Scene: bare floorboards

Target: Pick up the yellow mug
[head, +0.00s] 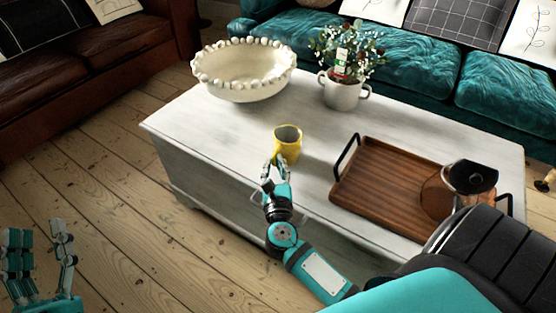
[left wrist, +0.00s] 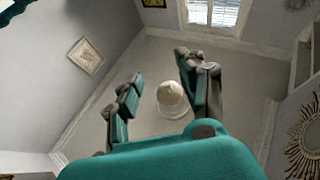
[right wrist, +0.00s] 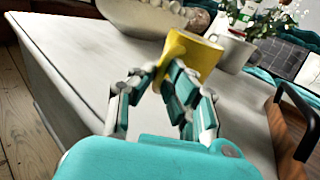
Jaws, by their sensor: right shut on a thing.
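The yellow mug (head: 288,142) is upright at the front part of the white coffee table (head: 235,140). My right gripper (head: 271,170) is at the mug's near side, shut on it. In the right wrist view the fingers (right wrist: 168,80) meet at the lower near part of the yellow mug (right wrist: 190,52) and hide some of it. I cannot tell whether the mug's base touches the table. My left gripper (head: 42,235) is low at the left, away from the table. In the left wrist view its fingers (left wrist: 155,70) are spread with nothing between them.
A wooden tray (head: 375,185) with dark handles and a glass coffee pot (head: 468,182) lies right of the mug. A cream beaded bowl (head: 243,72) and a potted plant (head: 345,92) stand behind it. A teal sofa (head: 415,68) and a brown sofa (head: 95,60) flank the table.

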